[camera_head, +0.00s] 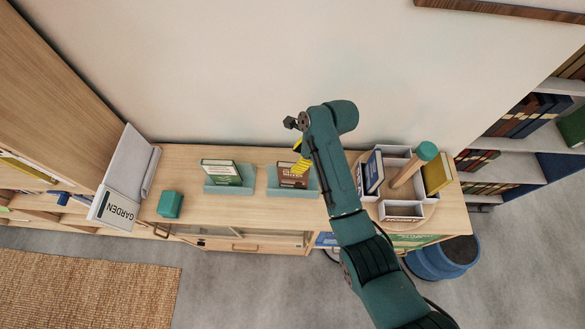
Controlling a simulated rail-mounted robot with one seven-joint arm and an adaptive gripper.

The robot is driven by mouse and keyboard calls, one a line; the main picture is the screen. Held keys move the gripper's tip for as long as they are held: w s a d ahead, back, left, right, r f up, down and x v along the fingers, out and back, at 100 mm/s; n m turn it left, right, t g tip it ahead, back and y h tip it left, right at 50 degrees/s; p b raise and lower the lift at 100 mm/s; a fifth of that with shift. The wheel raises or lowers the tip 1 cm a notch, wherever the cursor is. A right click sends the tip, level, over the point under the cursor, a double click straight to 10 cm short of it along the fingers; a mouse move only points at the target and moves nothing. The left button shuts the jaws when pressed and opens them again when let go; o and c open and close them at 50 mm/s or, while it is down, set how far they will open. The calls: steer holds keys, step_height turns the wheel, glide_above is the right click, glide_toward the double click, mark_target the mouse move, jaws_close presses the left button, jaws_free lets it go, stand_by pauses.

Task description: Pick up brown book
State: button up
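A brown book (290,182) with a pale panel on its cover leans on a teal stand (282,192) on the wooden cabinet top, near the middle of the view. My gripper (301,166), with yellow parts, is right above the book's top edge and overlaps it in the picture. I cannot tell whether it touches the book, or whether the fingers are open or shut. My teal arm comes in from the lower right and hides part of the area right of the stand.
A green book (221,173) leans on a second teal stand (232,190) to the left. A teal box (170,204) and a white GARDEN sign (114,210) are farther left. Right of my arm, a round holder (398,191) carries a blue book (374,172) and a yellow book (436,174).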

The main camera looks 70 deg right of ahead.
mark_target(293, 176)
steer(key=d+x, duration=0.1)
steer(key=x, duration=0.7)
steer(key=shift+s+a+f+p, duration=0.3)
steer(key=shift+a+f+p, duration=0.05)
steer(key=shift+a+p, duration=0.1)
steer(key=shift+f, duration=0.25)
jaws_close()
